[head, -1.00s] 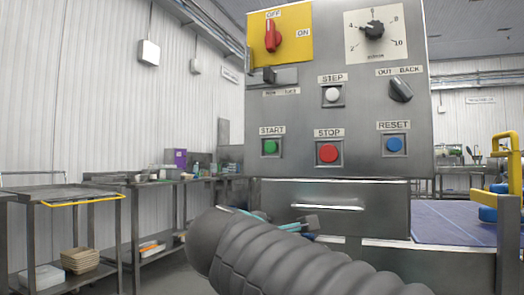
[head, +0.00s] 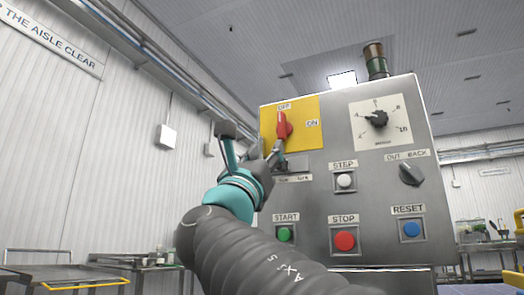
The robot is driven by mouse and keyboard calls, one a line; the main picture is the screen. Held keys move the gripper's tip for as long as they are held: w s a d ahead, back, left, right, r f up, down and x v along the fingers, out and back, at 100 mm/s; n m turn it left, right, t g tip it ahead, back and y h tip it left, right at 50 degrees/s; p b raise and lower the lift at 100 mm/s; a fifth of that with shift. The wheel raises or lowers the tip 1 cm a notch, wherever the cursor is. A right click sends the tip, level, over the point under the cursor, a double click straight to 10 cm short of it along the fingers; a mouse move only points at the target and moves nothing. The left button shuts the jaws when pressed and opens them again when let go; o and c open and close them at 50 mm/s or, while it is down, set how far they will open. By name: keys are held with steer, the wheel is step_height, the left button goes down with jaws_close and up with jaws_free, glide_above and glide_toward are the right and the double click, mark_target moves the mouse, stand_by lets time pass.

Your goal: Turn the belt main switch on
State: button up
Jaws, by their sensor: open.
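The belt main switch (head: 283,126) is a red rotary handle on a yellow plate (head: 308,136) at the panel's upper left. Its handle stands about upright, towards the OFF label (head: 284,106); the ON label (head: 312,123) is to its right. My gripper (head: 268,150) is open and raised just below and left of the red handle. One finger overlaps the handle's lower end in the picture; I cannot tell whether they touch.
The grey panel (head: 385,245) also carries a dial (head: 377,118), a white STEP button (head: 345,181), an OUT/BACK selector (head: 411,173), and START (head: 284,234), STOP (head: 344,240) and RESET (head: 411,229) buttons. A small black control sits just under the yellow plate, partly behind my gripper. A signal lamp (head: 376,62) stands on top.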

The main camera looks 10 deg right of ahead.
mark_target(280, 130)
steer(key=p+x, duration=0.3)
steer(key=x, duration=0.9)
steer(key=shift+w+r, duration=0.1)
steer(key=shift+r, duration=0.05)
jaws_close()
